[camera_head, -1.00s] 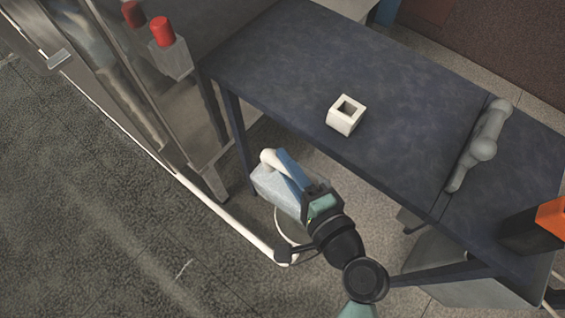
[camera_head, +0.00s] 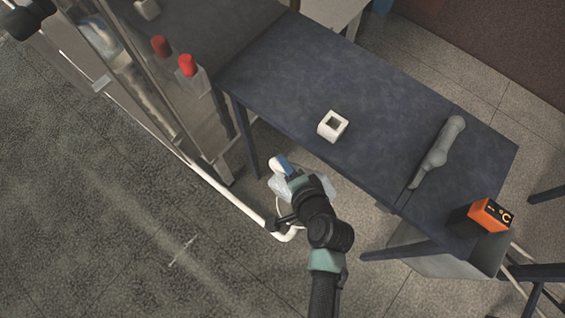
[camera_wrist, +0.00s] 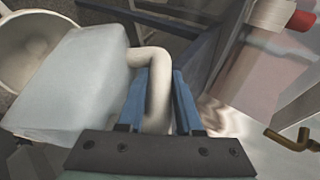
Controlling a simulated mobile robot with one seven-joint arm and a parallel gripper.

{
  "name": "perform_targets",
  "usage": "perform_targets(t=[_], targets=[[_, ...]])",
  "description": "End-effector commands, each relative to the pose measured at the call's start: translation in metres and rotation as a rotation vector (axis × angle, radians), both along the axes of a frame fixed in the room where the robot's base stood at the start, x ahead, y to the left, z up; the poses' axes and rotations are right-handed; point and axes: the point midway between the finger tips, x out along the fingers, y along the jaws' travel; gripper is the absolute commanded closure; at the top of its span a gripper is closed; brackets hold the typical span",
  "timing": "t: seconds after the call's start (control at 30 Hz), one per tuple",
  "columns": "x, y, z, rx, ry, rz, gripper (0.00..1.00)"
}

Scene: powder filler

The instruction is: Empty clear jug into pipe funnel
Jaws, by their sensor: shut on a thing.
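The clear jug (camera_head: 316,187) looks pale and bluish in the head view, hanging beside the dark table and partly hidden behind my wrist. In the wrist view the jug (camera_wrist: 75,85) lies to the left of my fingers, and its curved white handle (camera_wrist: 157,75) runs between them. My gripper (camera_wrist: 160,98) has blue fingers and is shut on this handle. The round cream pipe funnel (camera_wrist: 32,45) is at the upper left of the wrist view, and the jug's edge overlaps it in the picture. In the head view the funnel is mostly hidden; whether anything pours cannot be told.
The white pipe (camera_head: 235,200) runs along the floor edge of the glass-walled machine. The dark table (camera_head: 370,120) holds a hollow white block (camera_head: 332,126) and a grey handle-like object (camera_head: 438,152). A red-capped item (camera_head: 187,66) stands by the machine.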

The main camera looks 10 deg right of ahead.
Motion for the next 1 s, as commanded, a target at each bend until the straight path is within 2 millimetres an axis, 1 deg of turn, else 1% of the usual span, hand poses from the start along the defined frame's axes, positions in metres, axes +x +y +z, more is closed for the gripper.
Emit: perform_targets(t=[0.03, 0.67, 0.87, 1.0], targets=[[0.001, 0.0, 0.012, -0.014, 0.015, 0.001, 1.0], [0.002, 0.001, 0.025, -0.241, 0.299, 0.004, 1.0], [0.003, 0.001, 0.028, -0.352, 0.439, 0.007, 1.0], [0.004, 0.001, 0.033, -0.46, 0.568, 0.005, 1.0]])
